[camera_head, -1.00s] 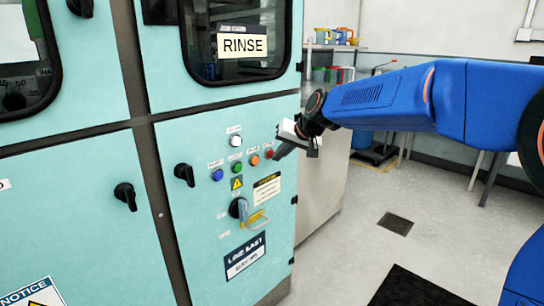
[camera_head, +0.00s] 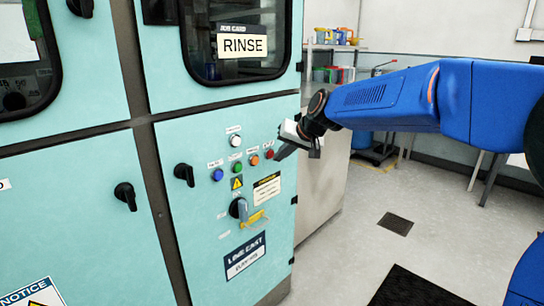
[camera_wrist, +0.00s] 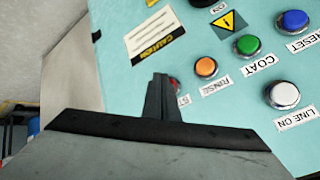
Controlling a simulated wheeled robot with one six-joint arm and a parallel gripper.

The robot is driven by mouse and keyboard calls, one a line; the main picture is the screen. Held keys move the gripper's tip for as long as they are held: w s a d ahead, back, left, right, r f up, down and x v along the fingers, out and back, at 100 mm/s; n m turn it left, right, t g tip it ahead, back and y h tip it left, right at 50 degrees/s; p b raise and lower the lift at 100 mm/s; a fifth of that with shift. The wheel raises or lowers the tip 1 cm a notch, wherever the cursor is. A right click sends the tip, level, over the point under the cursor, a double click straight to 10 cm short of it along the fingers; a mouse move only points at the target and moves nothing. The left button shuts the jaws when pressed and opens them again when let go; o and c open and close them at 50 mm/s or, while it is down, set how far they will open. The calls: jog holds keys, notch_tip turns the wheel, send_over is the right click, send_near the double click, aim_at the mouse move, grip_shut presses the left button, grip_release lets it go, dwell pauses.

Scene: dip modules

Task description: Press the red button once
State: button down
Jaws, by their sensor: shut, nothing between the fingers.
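The red button (camera_head: 269,154) is at the right end of the row of buttons on the teal cabinet panel. In the wrist view only a small edge of the red button (camera_wrist: 175,84) shows beside the fingertips; the fingers hide the rest. My gripper (camera_head: 279,155) is shut and empty, its fingertips at or very close to the red button. In the wrist view the closed fingers (camera_wrist: 158,92) point toward the panel. I cannot tell whether they touch the button.
Orange (camera_head: 254,159), green (camera_head: 237,167) and blue (camera_head: 217,175) buttons line up to the left, with a white button (camera_head: 235,140) above. A rotary handle (camera_head: 239,207) sits below. The floor (camera_head: 360,220) to the right is open.

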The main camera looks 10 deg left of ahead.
jog(key=shift+s+d, duration=0.2)
jog(key=shift+d, duration=0.05)
jog(key=shift+s+d, duration=0.8)
jog(key=shift+d, duration=0.2)
jog(key=shift+s+d, duration=0.75)
jog(key=shift+d, duration=0.25)
jog(key=s+d+f+h, duration=0.3)
jog(key=s+d, duration=1.4)
jog(key=s+d+f+h, duration=0.1)
jog(key=s+d+f, duration=0.2)
jog(key=s, duration=0.4)
jog(key=s+d+f+m+g+h, duration=0.1)
jog(key=s+d+f, duration=0.2)
jog(key=s+d, duration=0.3)
jog(key=s+d+f+h, duration=0.1)
jog(key=s+d+f, duration=0.3)
jog(key=s, duration=0.4)
jog(key=shift+s+d+m, duration=0.25)
jog(key=shift+d+m, duration=0.15)
jog(key=shift+d, duration=0.05)
